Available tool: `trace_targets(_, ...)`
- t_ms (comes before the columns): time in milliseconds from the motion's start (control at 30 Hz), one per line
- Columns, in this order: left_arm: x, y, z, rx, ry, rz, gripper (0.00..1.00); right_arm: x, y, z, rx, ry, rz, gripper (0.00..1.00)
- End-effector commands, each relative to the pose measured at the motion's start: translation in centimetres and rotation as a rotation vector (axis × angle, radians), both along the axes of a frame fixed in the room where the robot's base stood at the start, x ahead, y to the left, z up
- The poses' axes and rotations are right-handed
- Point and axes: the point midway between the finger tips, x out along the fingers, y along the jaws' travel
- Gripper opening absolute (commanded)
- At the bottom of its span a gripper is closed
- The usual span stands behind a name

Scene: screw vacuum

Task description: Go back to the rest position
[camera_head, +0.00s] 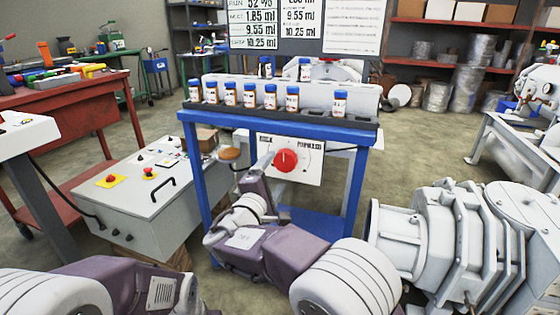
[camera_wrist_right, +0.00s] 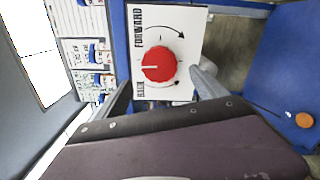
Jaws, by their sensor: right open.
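My right gripper (camera_head: 252,164) is open and empty in front of the white switch panel (camera_head: 313,160), just left of its red knob (camera_head: 286,161) in the head view. In the right wrist view the right gripper's fingers (camera_wrist_right: 162,92) stand apart, with the red knob (camera_wrist_right: 158,64) beyond them. They look clear of the knob. The knob's white mark lies between the panel's BACK and FORWARD labels. My left arm (camera_head: 140,285) shows at the bottom left of the head view, but its gripper is out of view.
The panel hangs under a blue stand (camera_head: 280,122) carrying several blue-capped bottles (camera_head: 270,97). A large grey machine (camera_head: 440,235) stands at right. Open floor (camera_head: 410,150) lies behind it.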

Motion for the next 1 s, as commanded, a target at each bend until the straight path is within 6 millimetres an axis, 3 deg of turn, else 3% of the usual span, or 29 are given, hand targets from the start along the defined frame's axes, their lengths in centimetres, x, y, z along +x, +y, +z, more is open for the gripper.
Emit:
trace_targets(200,0.0,0.0,1.0,0.0,0.0,0.0,0.36,-2.2,0.7,0.1,0.001,0.0,0.0,0.81)
trace_targets(467,0.0,0.0,0.9,0.0,0.0,0.0,0.36,-2.2,0.6,0.0,0.001,0.0,-0.002,0.81)
trace_targets(567,0.0,0.0,1.9,0.0,0.0,0.0,0.36,-1.3,-1.5,1.3,0.007,-0.006,-0.044,0.81)
trace_targets(667,0.0,0.0,3.8,0.0,0.0,0.0,0.36,0.0,-7.5,5.3,0.032,-0.033,-0.153,0.81)
trace_targets(700,0.0,0.0,4.8,0.0,0.0,0.0,0.36,0.1,-11.1,6.6,0.041,-0.03,-0.218,0.81)
trace_targets(767,0.0,0.0,6.0,0.0,0.0,0.0,0.36,-0.6,-16.8,6.9,0.077,0.013,-0.337,0.81)
trace_targets(800,0.0,0.0,6.8,0.0,0.0,0.0,0.36,-1.7,-20.5,6.2,0.117,0.063,-0.417,0.81)
trace_targets(867,0.0,0.0,7.9,0.0,0.0,0.0,0.36,-4.1,-25.3,4.4,0.195,0.158,-0.537,0.81)
trace_targets(900,0.0,0.0,8.6,0.0,0.0,0.0,0.36,-6.3,-28.1,2.8,0.258,0.23,-0.616,0.81)
trace_targets(967,0.0,0.0,9.6,0.0,0.0,0.0,0.36,-10.1,-31.2,0.1,0.373,0.342,-0.731,0.81)
trace_targets(1000,0.0,0.0,10.2,0.0,0.0,0.0,0.36,-13.0,-32.5,-1.9,0.464,0.418,-0.803,0.81)
